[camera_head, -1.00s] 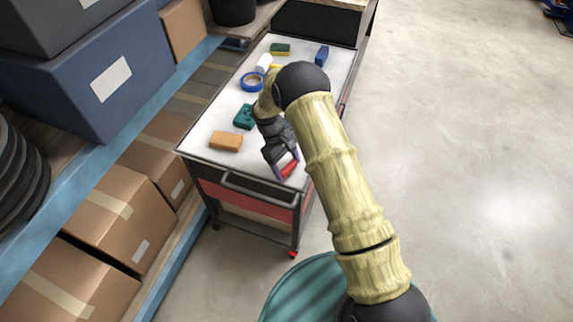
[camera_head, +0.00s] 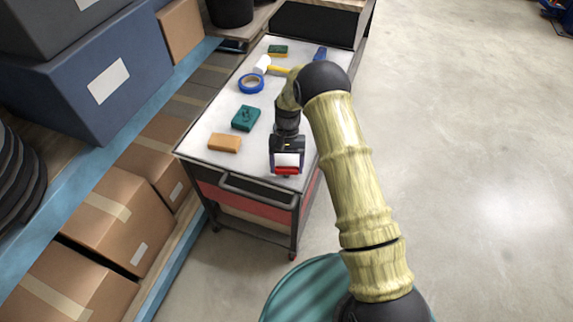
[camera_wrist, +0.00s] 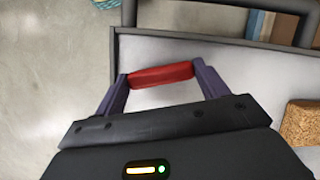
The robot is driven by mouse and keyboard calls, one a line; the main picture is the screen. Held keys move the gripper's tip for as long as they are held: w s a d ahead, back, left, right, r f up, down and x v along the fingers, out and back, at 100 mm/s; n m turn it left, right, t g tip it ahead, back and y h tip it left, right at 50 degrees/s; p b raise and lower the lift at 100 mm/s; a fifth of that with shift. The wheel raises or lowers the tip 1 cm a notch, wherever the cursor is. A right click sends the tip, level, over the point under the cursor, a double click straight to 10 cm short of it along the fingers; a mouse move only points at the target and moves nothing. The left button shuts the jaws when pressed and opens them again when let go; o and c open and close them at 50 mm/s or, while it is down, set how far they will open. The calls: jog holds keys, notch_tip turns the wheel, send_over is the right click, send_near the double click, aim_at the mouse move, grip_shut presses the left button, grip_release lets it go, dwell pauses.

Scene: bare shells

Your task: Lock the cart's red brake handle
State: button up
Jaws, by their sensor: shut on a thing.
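The cart (camera_head: 196,158) has a pale top with a dark rim and a push bar at its near end. The red brake handle (camera_head: 286,171) is at the near right corner of the top; it also shows in the wrist view (camera_wrist: 161,75). My gripper (camera_head: 286,168) is over that corner. In the wrist view, my gripper (camera_wrist: 160,78) has its two purple fingers at the two ends of the red handle, shut on it. The handle lies crosswise between the fingers, slightly tilted. Its base and pivot are hidden.
On the cart top lie an orange-brown block (camera_head: 225,142), a teal block (camera_head: 245,118), a blue tape roll (camera_head: 251,83) and a yellow-handled mallet (camera_head: 262,65). Shelving with cardboard boxes (camera_head: 112,200) stands close on the left.

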jog(key=m+y, duration=0.1)
jog(key=m, duration=0.2)
jog(key=shift+d+r+m, duration=0.1)
jog(key=shift+m, duration=0.2)
dwell(0.4)
jog(key=o, duration=1)
jog(key=v, duration=1.1)
jog(key=b+v, duration=0.1)
jog(key=v, duration=0.5)
jog(key=shift+s+d+r, duration=0.15)
jog(key=shift+d+r, duration=0.05)
jog(key=shift+d, duration=0.2)
